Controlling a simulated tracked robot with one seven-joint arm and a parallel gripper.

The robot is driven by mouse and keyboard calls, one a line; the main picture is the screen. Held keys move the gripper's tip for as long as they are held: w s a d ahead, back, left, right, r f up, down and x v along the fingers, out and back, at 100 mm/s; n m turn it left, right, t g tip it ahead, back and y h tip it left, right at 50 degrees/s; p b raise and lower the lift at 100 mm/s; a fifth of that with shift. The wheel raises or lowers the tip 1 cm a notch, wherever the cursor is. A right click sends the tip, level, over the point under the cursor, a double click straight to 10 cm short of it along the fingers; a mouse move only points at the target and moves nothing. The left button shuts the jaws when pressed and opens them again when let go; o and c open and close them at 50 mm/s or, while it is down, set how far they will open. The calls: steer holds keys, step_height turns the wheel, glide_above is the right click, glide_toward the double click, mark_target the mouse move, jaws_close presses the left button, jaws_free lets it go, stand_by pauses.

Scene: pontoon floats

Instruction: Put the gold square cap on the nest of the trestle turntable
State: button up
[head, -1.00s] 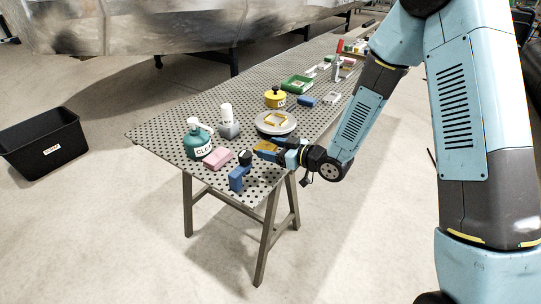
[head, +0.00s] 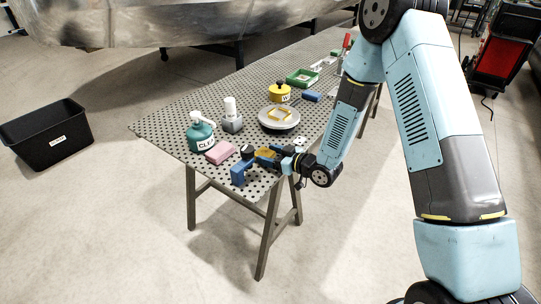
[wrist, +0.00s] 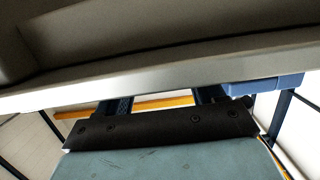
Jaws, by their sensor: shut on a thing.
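My gripper (head: 264,158) is shut on the gold square cap (head: 264,153), low over the front corner of the perforated table. In the wrist view a gold strip of the cap (wrist: 152,104) shows between the two dark blue fingers; the rest of it is hidden. The trestle turntable (head: 279,126) is a pale round disc on the table, behind the gripper and a little to its right in the head view. Its nest (head: 281,114) is a yellow square outline on top. The cap is apart from the turntable.
A blue block-like item (head: 238,174) stands close left of my gripper. A pink block (head: 220,153), a green bottle (head: 201,136) and a grey bottle with white top (head: 231,117) are farther left. A yellow pot (head: 280,93) and green tray (head: 301,78) lie behind the turntable.

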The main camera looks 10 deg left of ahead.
steer(key=shift+f, duration=0.15)
steer(key=o, duration=1.2)
steer(key=v, duration=1.3)
steer(key=shift+s+d, duration=0.1)
steer(key=shift+d, duration=0.3)
